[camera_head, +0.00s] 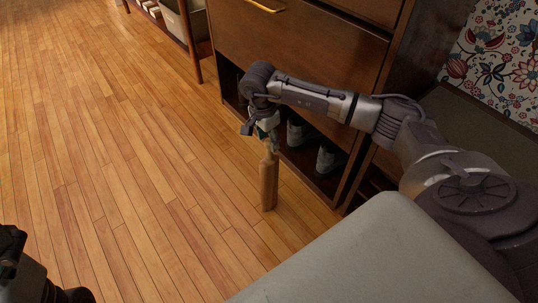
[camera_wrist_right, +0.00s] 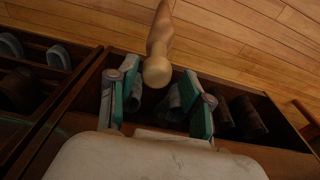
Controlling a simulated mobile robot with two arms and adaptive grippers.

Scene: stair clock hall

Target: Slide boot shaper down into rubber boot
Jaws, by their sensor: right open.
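The boot shaper (camera_head: 268,182) is a tan wooden piece standing upright on the floor in front of the cabinet. In the right wrist view its rounded knob (camera_wrist_right: 157,72) shows between the two spread green-padded fingers, with space on both sides. My right gripper (camera_head: 264,132) is open at the shaper's top and points down. It also shows in the right wrist view (camera_wrist_right: 166,92). I cannot pick out a rubber boot for certain among the footwear in the cabinet. Part of my left arm shows at the lower left of the head view; its fingers cannot be made out.
The brown cabinet (camera_head: 300,50) has an open bottom shelf holding grey shoes (camera_head: 327,158). Dark brown footwear (camera_wrist_right: 246,116) stands in it in the right wrist view. A low rack with a bin (camera_head: 186,22) stands at the back. The wooden floor (camera_head: 110,140) at left is clear.

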